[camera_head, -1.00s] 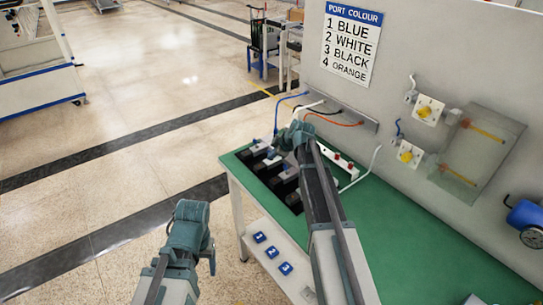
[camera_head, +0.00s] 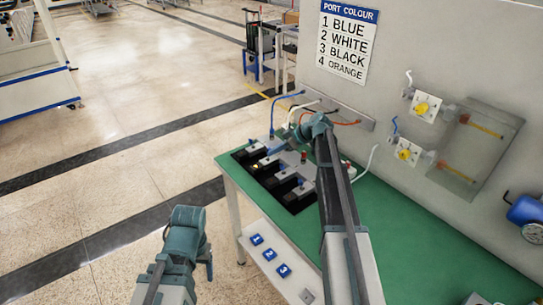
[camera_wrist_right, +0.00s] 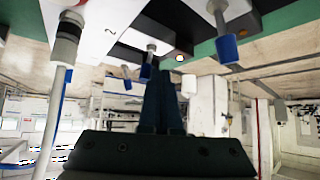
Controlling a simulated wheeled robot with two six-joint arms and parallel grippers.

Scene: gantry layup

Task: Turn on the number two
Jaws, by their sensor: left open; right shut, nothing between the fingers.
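A row of black units (camera_head: 292,203) with grey tops and blue-tipped switches (camera_head: 300,182) stands at the left end of the green bench. In the right wrist view, a white top carries a number 2 label (camera_wrist_right: 110,29), and blue-tipped levers (camera_wrist_right: 227,48) stick out nearby. A small amber lamp (camera_wrist_right: 179,58) glows there. My right gripper (camera_head: 303,132) is over the back of the row; its dark fingers (camera_wrist_right: 163,75) are together and empty, close to a lever (camera_wrist_right: 147,66). Contact is unclear. My left gripper (camera_head: 188,222) is open, off the bench at left.
A wall sign (camera_head: 346,40) lists 1 blue, 2 white, 3 black, 4 orange. Coloured cables (camera_head: 273,115) run from a wall strip to the row. Blue cards 1, 2, 3 (camera_head: 270,254) lie on the lower shelf. Yellow wall knobs (camera_head: 422,107) are at right. The bench front is clear.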

